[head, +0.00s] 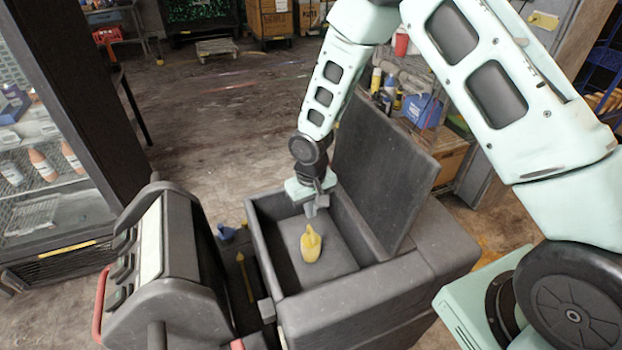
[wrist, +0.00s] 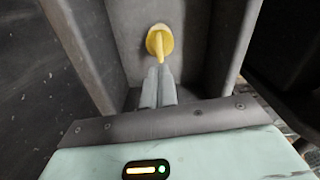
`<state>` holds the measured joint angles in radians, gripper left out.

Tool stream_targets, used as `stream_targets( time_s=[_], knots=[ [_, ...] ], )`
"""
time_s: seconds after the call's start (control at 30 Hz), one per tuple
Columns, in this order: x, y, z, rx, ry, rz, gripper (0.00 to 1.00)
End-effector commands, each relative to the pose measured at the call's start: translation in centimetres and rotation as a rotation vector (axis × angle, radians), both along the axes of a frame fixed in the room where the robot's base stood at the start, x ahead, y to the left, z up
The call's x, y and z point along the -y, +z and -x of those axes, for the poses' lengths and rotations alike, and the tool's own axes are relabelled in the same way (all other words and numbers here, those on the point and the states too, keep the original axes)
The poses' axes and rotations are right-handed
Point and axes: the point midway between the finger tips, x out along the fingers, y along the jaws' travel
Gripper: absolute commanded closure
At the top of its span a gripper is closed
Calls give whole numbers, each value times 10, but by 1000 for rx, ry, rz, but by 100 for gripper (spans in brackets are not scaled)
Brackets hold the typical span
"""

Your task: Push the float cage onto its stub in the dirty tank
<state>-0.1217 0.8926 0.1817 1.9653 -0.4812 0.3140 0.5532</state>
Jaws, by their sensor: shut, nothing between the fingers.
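The yellow float cage (head: 311,243) stands on the floor of the open dark grey tank (head: 262,262), near its middle. It looks upright with a narrow top; whether it sits on a stub is hidden. My gripper (head: 311,210) is over the back part of the tank, behind the cage in the head view. In the wrist view the fingertips (wrist: 160,72) are together, and the cage (wrist: 159,40) shows just beyond them. The fingers hold nothing. I cannot tell whether they touch the cage.
The tank's raised lid (head: 385,175) stands at its right. A dark machine with a red handle (head: 103,305) is at the left, with a yellow stick (head: 246,278) between it and the tank. A shelf of bottles (head: 40,165) is at far left.

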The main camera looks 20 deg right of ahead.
Motion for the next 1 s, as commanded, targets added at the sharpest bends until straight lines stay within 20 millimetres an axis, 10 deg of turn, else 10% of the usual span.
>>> stream_targets(
  time_s=[0.6,1.0],
  knots=[
    [0,125,1,4,-1,0,100],
    [0,146,2,-2,1,1,100]
  ],
)
